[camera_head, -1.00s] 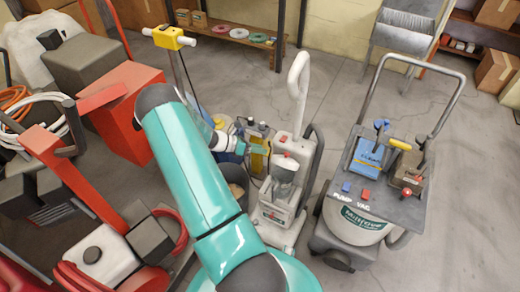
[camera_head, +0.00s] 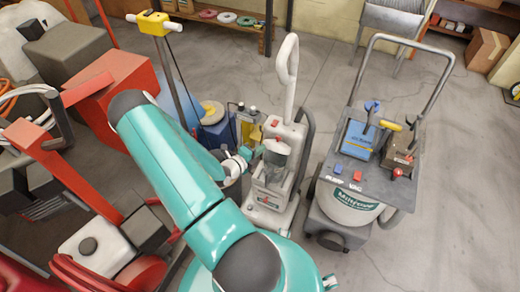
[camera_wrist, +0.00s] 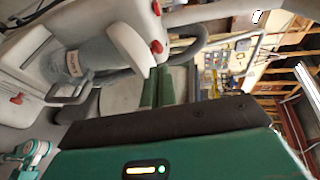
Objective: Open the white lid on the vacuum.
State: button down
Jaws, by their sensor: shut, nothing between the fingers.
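The upright vacuum (camera_head: 283,135) is white and grey, with a tall looped handle, and stands right of my arm in the head view. Its clear canister (camera_head: 275,158) faces my gripper. In the wrist view the canister (camera_wrist: 85,62) lies sideways at the left, with a white lid (camera_wrist: 132,42) at its end beside a red button (camera_wrist: 156,46). My gripper (camera_head: 257,149) is at the canister's left side in the head view; contact cannot be told. Its green fingers (camera_wrist: 157,87) are shut and empty in the wrist view, below and right of the lid.
A pump vac (camera_head: 355,200) with a grey top tray and tubular handle stands to the right. Bottles (camera_head: 248,122) stand behind my gripper. Red and grey machinery (camera_head: 105,85) crowds the left. The floor (camera_head: 440,150) is clear at the far right.

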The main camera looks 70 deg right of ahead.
aim_at(274, 141)
jog(key=x, duration=0.7)
jog(key=shift+d, duration=0.15)
jog(key=shift+d+r+y, duration=0.55)
jog(key=shift+d+y, duration=0.15)
jog(key=shift+d, duration=0.05)
jog(key=shift+s+d+r+n+t+y, duration=0.1)
jog(key=shift+d+r+n+t+y, duration=0.1)
jog(key=shift+d+y, duration=0.25)
jog(key=shift+s+d+r+n+t+y, duration=0.1)
jog(key=shift+d+r+n+t+y, duration=0.1)
jog(key=shift+d+y, duration=0.25)
jog(key=shift+d+r, duration=0.15)
jog(key=shift+d, duration=0.55)
